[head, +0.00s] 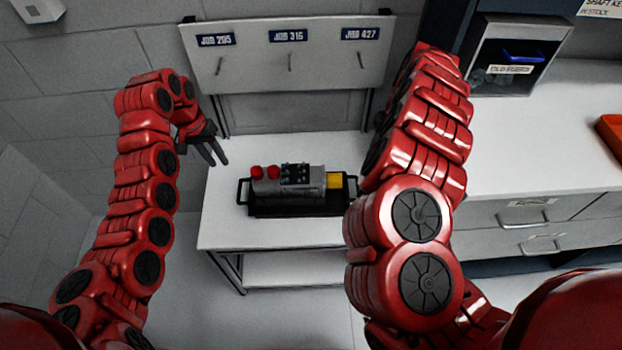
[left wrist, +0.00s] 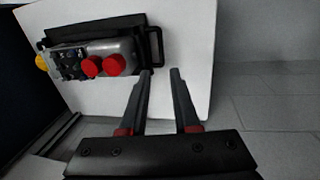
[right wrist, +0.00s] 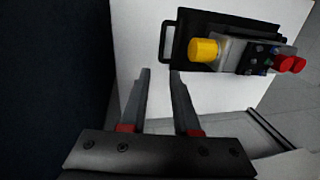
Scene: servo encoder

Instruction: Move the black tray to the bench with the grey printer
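The black tray (head: 298,210) lies on a small white table (head: 225,222) and has a loop handle at each end. It carries a grey cylindrical device (head: 300,182) with red caps, a black block and a yellow end. My left gripper (head: 218,158) is open and empty, left of the tray; in the left wrist view the tray's handle (left wrist: 156,46) is just beyond its fingertips (left wrist: 160,72). My right gripper is hidden behind its arm in the head view; in the right wrist view it is open (right wrist: 160,72), short of the other handle (right wrist: 166,42). No grey printer is seen.
A board with job labels (head: 288,55) stands behind the table. At right is a long white counter (head: 560,150) with drawers, a bin box (head: 515,58) and an orange item (head: 611,130). Floor shows left of the table.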

